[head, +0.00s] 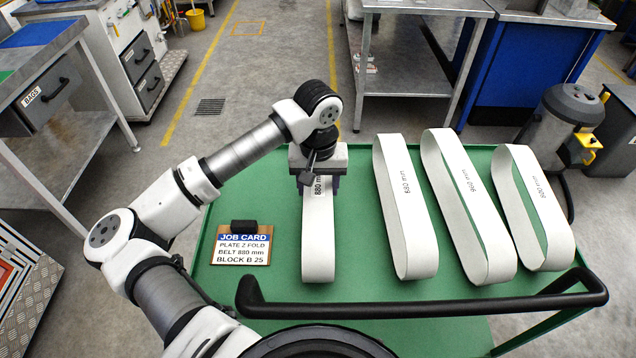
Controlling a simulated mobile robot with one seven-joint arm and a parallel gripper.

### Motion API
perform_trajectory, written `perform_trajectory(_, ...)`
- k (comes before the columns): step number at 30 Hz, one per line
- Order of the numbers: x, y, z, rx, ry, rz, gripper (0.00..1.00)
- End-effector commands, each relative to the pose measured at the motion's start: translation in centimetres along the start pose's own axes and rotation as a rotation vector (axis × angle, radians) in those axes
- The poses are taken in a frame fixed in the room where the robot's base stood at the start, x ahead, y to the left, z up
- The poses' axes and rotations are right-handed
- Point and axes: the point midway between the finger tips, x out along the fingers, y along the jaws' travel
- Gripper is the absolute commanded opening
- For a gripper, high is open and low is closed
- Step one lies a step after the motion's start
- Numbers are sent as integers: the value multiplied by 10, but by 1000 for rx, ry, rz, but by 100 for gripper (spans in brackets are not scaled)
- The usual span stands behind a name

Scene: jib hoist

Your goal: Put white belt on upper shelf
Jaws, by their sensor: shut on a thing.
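Several white belt loops stand on edge on the green cart top (345,290). A job card (240,245) on the cart says belt 880 mm. I cannot identify an upper shelf.
A black handle bar (420,305) runs along the cart's near edge. A steel table (415,75) and a blue cabinet (515,75) stand behind the cart. A grey canister (565,120) is at right. Benches with drawers (50,98) are at left, with open floor between.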

Motion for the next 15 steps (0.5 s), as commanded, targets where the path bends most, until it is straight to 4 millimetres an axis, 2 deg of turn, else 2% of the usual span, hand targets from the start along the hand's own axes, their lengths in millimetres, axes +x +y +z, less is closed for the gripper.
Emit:
perform_trajectory(2,3,0,0,0,1,0,31)
perform_trajectory(3,1,0,0,0,0,0,59)
perform_trajectory(7,1,0,0,0,0,0,76)
perform_trajectory(15,1,0,0,0,0,0,76)
